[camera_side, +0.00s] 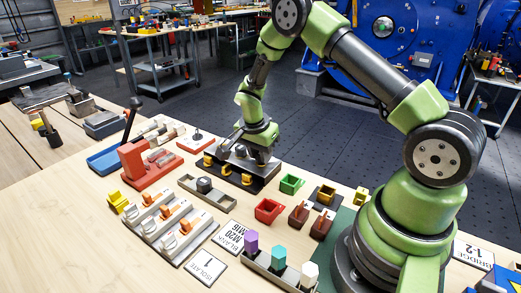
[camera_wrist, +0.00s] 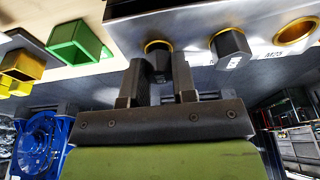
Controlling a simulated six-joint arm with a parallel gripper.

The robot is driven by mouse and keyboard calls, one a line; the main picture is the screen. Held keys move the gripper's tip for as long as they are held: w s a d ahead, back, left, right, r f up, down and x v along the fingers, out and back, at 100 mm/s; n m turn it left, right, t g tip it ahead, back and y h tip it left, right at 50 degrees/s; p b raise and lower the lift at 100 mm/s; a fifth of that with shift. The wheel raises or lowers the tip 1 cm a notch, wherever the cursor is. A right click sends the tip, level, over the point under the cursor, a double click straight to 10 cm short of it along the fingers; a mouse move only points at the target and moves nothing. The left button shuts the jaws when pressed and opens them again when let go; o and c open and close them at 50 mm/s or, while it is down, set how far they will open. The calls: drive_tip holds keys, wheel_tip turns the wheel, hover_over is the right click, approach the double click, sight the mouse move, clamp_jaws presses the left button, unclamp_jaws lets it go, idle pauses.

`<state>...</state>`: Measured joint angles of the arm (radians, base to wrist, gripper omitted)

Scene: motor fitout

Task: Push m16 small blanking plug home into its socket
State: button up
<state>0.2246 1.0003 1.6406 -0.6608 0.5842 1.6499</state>
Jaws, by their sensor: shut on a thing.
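The dark M16 small blanking plug (camera_wrist: 160,60) is between my fingers in the wrist view. My gripper (camera_wrist: 160,75) is shut on it. The plug's front end meets a gold-ringed socket (camera_wrist: 153,44) in the grey metal box face (camera_wrist: 190,22); how deep it sits cannot be told, as the fingers hide part of it. In the side view my gripper (camera_side: 248,148) is down at the back of the box (camera_side: 237,172), and the plug is hidden there.
In the wrist view a larger dark plug (camera_wrist: 230,46) stands in the neighbouring socket, and an open gold ring (camera_wrist: 297,30) lies beyond. A grey tray (camera_side: 220,197) holds a black plug (camera_side: 204,185). Green (camera_side: 291,184) and red (camera_side: 269,210) bins stand to the right of the box.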

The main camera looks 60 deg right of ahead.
drive_tip(key=shift+f, duration=0.3)
drive_tip(key=o, duration=1)
drive_tip(key=shift+c, duration=0.2)
drive_tip(key=v, duration=1)
